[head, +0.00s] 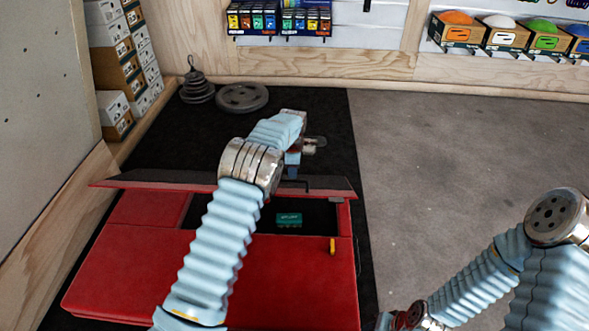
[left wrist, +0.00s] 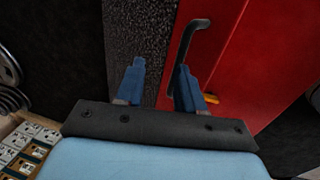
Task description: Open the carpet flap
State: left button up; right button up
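The red crash pad (head: 230,285) lies on the floor at the lower left. Its carpet flap (head: 140,180) shows as a thin raised, tilted panel across the pad's far part, with a dark opening below it. In the left wrist view the flap's speckled grey carpet face (left wrist: 138,35) is beside the pad's red surface (left wrist: 255,60). A black bent handle (head: 296,184) is at the flap; it also shows in the left wrist view (left wrist: 190,37). My left gripper (head: 293,166) is at this handle, fingers apart, one finger (left wrist: 187,88) overlapping the handle's end. Contact is unclear.
A green box (head: 289,219) sits in the opening. A yellow piece (head: 332,246) is on the pad's front. Weight plates (head: 242,97) and a kettlebell-like stack (head: 197,88) lie on the black mat behind. Grey floor (head: 450,180) at right is clear.

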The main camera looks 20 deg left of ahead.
pick_arm(q)
notch_tip(320, 180, up, 12)
jog(key=s+d+p, duration=0.1)
jog(key=s, duration=0.1)
jog(key=shift+s, duration=0.2)
jog(key=shift+f, duration=0.1)
